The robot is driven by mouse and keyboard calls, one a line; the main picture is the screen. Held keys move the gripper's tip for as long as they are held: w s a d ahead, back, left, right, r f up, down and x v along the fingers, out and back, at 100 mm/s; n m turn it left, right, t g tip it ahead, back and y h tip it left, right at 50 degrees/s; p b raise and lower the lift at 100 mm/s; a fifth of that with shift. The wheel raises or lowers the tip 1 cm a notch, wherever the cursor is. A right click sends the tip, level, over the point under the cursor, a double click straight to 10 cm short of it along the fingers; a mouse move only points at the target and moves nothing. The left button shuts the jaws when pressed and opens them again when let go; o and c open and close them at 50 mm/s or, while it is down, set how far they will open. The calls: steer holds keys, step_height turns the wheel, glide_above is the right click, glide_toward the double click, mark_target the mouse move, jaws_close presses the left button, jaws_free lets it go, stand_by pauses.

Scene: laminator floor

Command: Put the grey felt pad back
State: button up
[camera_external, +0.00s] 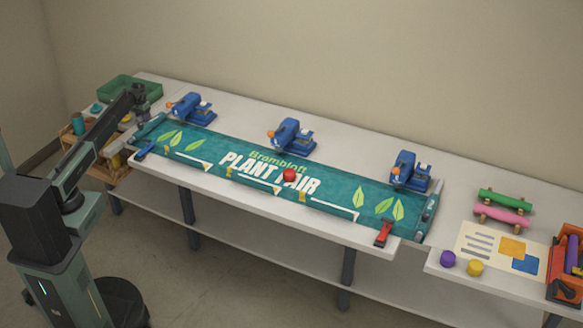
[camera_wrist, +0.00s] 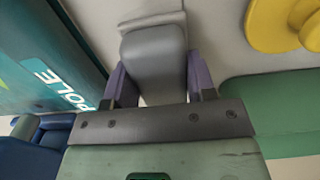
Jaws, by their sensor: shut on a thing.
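A grey, rounded pad (camera_wrist: 153,58) sits between the two purple fingers of my gripper (camera_wrist: 157,82) in the wrist view. The fingers press its two sides, so my gripper is shut on it. A pale block or surface shows just beyond the pad; I cannot tell whether the pad touches it. In the external view my gripper (camera_external: 141,108) is at the far left end of the white table (camera_external: 340,236), between the green tray (camera_external: 128,88) and the nearest blue clamp-like device (camera_external: 190,108). The pad is too small or hidden to make out there.
A teal banner (camera_external: 345,188) covers the table's middle, with a red round object (camera_external: 289,175) on it. Two more blue devices (camera_external: 290,137) stand along the back. In the wrist view a yellow object (camera_wrist: 283,22) is at upper right and green tray edge (camera_wrist: 272,115) at right.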

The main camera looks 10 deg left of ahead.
steer(key=shift+r, duration=0.15)
steer(key=shift+f, duration=0.2)
steer(key=o, duration=0.9)
steer(key=shift+r, duration=0.1)
step_height(320, 180, up, 12)
steer(key=r+p, duration=0.1)
steer(key=p, duration=1.2)
steer(key=s+n, duration=0.1)
steer(key=s, duration=1.2)
steer(key=s+n, duration=0.1)
steer(key=s, duration=1.2)
steer(key=s+n, duration=0.1)
steer(key=s, duration=1.2)
steer(key=shift+f+b, duration=0.35)
steer(key=shift+f, duration=0.05)
